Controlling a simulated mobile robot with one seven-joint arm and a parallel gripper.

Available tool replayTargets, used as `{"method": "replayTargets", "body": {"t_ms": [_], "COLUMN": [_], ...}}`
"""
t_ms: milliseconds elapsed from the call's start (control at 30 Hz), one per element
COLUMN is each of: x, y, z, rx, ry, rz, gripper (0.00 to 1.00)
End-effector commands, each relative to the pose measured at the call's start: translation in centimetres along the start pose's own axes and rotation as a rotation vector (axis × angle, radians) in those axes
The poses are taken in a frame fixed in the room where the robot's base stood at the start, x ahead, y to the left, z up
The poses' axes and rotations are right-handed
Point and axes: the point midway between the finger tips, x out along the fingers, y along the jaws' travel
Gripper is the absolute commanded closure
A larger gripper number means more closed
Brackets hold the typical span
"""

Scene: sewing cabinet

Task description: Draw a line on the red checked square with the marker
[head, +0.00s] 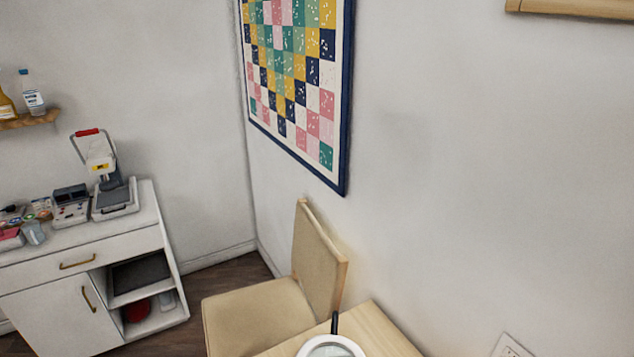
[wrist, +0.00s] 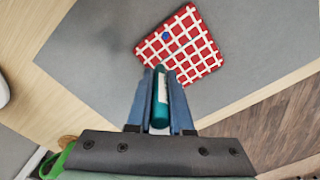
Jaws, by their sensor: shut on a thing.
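The red checked square (wrist: 206,62) shows in the wrist view, a red cloth with white lines lying flat on a grey mat (wrist: 90,62). A small blue spot (wrist: 167,37) is on it near its upper left side. My gripper (wrist: 163,75) is shut on the marker (wrist: 160,100), a teal and white stick held between the two fingers. The marker's tip end points toward the near lower edge of the square; I cannot tell whether it touches. In the head view neither the square, the marker nor my gripper shows.
The grey mat lies on a light wooden table (wrist: 58,17), with dark wooden floor (wrist: 281,125) beyond its edge. A green object (wrist: 56,163) shows at the lower left. In the head view a beige chair (head: 262,312) stands by the table corner, near a white cabinet (head: 120,250).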

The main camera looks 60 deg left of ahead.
Motion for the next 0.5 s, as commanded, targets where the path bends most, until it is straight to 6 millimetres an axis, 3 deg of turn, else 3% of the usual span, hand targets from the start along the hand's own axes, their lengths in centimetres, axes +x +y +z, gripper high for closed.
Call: {"method": "replayTargets", "body": {"t_ms": [500], "x": [-2.5], "y": [0.0], "z": [0.0], "rx": [0.0], "ry": [0.0], "rz": [0.0], "gripper": [1.0]}}
